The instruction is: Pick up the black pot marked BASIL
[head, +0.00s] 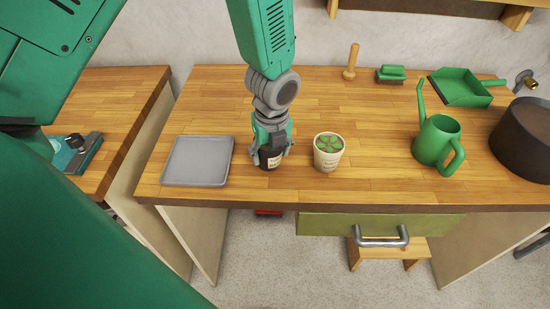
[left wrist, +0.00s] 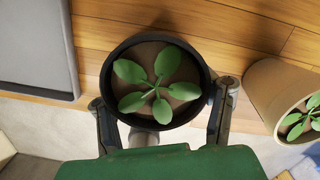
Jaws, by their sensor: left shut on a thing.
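The black pot (head: 269,158) stands on the wooden bench near its front edge, with a pale label whose text is too small to read. In the left wrist view the black pot (left wrist: 112,72) shows its round rim, brown soil and a green seedling with several leaves. My left gripper (head: 270,160) comes down over the pot from above and is shut on it. In the left wrist view the fingers of my left gripper (left wrist: 165,112) sit on either side of the pot. I cannot tell whether the pot is lifted. My right gripper is not in view.
A cream pot (head: 327,160) with a plant stands close to the right. A grey tray (head: 197,161) lies to the left. A green watering can (head: 436,140), a green dustpan (head: 462,88) and a dark round container (head: 522,140) are farther right.

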